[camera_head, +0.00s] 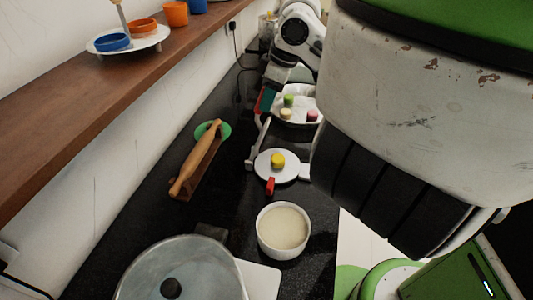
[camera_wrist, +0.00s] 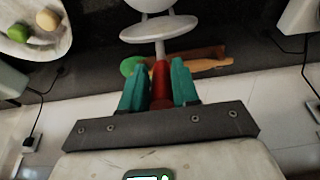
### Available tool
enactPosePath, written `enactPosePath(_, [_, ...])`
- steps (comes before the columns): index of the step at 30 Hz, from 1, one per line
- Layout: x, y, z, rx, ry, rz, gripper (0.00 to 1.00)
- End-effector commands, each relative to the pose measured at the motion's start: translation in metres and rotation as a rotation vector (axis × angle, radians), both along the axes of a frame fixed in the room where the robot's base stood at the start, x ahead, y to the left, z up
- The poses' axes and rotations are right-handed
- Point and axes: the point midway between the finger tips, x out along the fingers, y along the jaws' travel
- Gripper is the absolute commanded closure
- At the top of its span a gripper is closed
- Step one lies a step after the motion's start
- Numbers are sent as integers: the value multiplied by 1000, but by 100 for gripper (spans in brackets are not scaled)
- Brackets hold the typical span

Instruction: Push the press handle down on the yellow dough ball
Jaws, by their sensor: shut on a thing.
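The yellow dough ball (camera_head: 278,160) sits on the round white base (camera_head: 263,168) of the press. The press lid (camera_head: 258,145) shows nearly edge-on, tilted up to the left of the ball and apart from it. The red press handle (camera_wrist: 160,84) lies between the teal fingers of my gripper (camera_wrist: 159,86), which is shut on it. White discs of the press (camera_wrist: 158,28) show beyond the handle. In the head view, my gripper (camera_head: 266,101) is behind the press, partly hidden. The ball is not visible in the wrist view.
A tray (camera_head: 276,118) with several small balls stands behind the press. A rolling pin (camera_head: 192,167) is at left, a white bowl (camera_head: 284,231) in front, and a large pot (camera_head: 185,275) nearer. Another red piece (camera_head: 270,187) projects from the base's near edge.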

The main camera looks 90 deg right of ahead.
Motion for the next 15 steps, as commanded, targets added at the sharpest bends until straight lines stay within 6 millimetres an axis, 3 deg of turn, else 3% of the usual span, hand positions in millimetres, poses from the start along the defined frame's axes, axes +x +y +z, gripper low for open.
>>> enactPosePath(15, [-22, 7, -9, 1, -1, 0, 81])
